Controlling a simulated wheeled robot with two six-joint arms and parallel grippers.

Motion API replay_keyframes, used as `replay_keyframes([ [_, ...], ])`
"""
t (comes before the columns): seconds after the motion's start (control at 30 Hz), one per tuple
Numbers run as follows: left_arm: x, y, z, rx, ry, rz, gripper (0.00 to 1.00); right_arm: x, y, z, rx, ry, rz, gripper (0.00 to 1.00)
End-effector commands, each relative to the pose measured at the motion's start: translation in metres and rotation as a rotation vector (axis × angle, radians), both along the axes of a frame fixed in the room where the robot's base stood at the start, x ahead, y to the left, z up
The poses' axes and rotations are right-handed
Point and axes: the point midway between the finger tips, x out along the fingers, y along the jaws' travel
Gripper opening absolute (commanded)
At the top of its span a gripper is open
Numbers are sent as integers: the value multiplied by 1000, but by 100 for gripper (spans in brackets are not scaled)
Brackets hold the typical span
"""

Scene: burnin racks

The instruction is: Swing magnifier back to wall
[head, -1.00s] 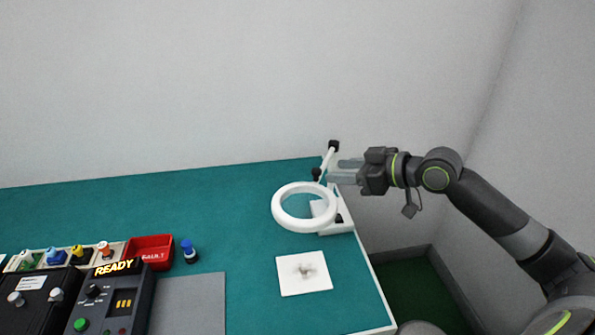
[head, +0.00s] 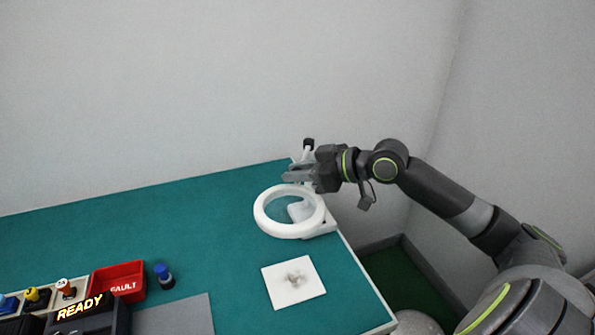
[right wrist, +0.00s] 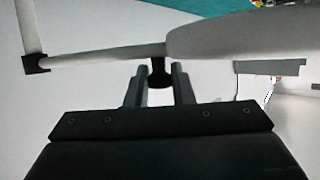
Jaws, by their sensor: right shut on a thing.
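The magnifier (head: 264,221) is a white ring with a clear lens, on a jointed white arm with black joints. It hangs over the right back part of the green bench, by its white base at the bench's right edge. My right gripper (head: 290,173) is at the arm behind the ring, its fingers covering part of that arm. In the right wrist view, a black knob (right wrist: 161,72) under the magnifier's head sits between the two fingers, and the gripper is shut on it. My left gripper is not in view.
A white square plate (head: 310,289) with a small part lies in front of the magnifier. At the left are a red FAULT bin (head: 127,287), a blue-topped peg (head: 164,276) and a READY console (head: 80,318). Plain wall stands behind; the bench middle is clear.

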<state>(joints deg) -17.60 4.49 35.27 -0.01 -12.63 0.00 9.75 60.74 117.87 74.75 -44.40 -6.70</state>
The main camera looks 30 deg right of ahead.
Motion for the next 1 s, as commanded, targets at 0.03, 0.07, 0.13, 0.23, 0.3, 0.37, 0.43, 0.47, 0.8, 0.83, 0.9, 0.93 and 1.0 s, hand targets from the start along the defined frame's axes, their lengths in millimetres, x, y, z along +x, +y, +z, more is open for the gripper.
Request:
replay_keyframes([
  [0.03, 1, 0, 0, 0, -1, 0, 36, 0, 0, 0, -1, 1, -1, 2],
  [0.07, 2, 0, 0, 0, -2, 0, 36, 0, 0, 0, -1, 1, -1, 0],
  [0.13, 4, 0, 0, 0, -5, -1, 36, 0, 0, -1, -1, 1, -1, 0],
  [0.23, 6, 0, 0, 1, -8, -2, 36, 0, 0, -1, -1, 1, -1, 0],
  [0.3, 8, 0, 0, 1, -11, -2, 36, 0, 0, 0, -1, 1, -1, 0],
  [0.37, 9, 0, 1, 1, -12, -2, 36, 0, 0, 0, -1, 0, -4, 0],
  [0.43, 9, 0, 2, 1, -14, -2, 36, 1, 1, 0, -1, 0, -9, 0],
  [0.47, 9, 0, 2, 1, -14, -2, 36, 2, 2, 0, 1, 1, -13, 0],
  [0.8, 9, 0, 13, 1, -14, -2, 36, 15, 16, 2, 6, -1, -119, 0],
  [0.83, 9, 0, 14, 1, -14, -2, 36, 17, 17, 2, 8, -2, -133, 0],
  [0.9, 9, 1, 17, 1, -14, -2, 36, 22, 21, 2, 8, -1, -169, 0],
  [0.93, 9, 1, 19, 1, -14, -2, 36, 24, 23, 2, 8, -1, -186, 0],
  [1.0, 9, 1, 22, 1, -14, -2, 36, 29, 26, 3, 9, 0, -223, 0],
])
